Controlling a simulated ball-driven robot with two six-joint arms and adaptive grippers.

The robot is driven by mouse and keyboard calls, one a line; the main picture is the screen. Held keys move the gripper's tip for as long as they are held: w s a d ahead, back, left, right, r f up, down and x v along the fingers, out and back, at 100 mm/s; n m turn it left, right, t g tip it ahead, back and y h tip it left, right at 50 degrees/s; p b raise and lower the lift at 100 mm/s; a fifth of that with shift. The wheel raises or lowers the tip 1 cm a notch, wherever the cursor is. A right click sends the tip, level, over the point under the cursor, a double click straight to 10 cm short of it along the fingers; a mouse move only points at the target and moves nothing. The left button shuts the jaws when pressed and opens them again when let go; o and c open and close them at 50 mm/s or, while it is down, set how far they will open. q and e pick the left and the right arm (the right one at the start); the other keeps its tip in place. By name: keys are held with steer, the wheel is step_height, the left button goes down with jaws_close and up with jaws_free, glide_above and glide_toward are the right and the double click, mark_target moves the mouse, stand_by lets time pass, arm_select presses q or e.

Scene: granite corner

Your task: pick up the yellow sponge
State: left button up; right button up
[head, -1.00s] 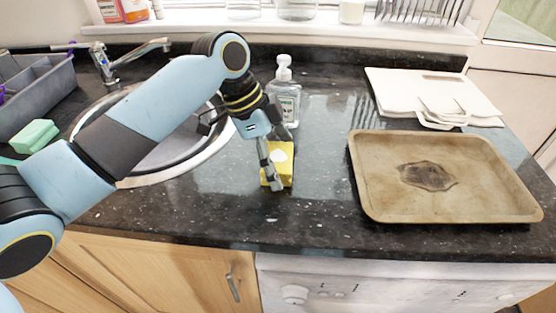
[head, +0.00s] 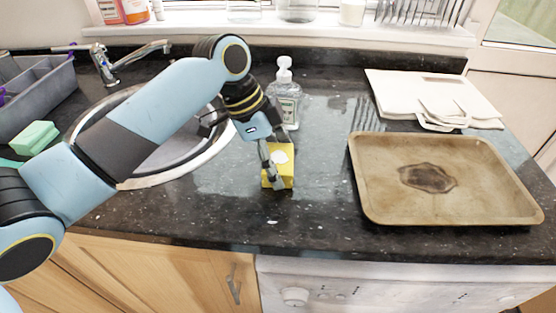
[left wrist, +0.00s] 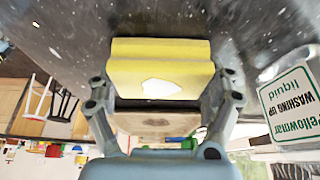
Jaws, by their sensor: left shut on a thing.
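The yellow sponge (head: 284,160), with a pale patch on its top, is on the dark granite counter between the sink and the baking tray. My left gripper (head: 273,178) reaches down to it from the upper left and is shut on it, one finger crossing its near left side. In the left wrist view the sponge (left wrist: 160,70) fills the space between the two fingers of the gripper (left wrist: 160,100). I cannot tell whether it is clear of the counter. My right gripper is not in view.
A clear soap bottle (head: 286,95) stands just behind the sponge. A brown baking tray (head: 500,205) lies to the right, with white boards (head: 400,85) behind it. The sink (head: 205,160) and a green sponge (head: 35,137) are to the left. The counter in front is clear.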

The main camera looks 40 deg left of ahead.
mark_target(289, 159)
arm_select(q)
steer(key=r, duration=0.4)
steer(key=shift+d+r, duration=0.2)
steer(key=shift+d, duration=0.1)
steer(key=s+d+r, duration=0.3)
steer(key=d+r, duration=0.3)
steer(key=d, duration=0.4)
steer(key=shift+s+d+r, duration=0.25)
steer(key=shift+d+r, duration=0.05)
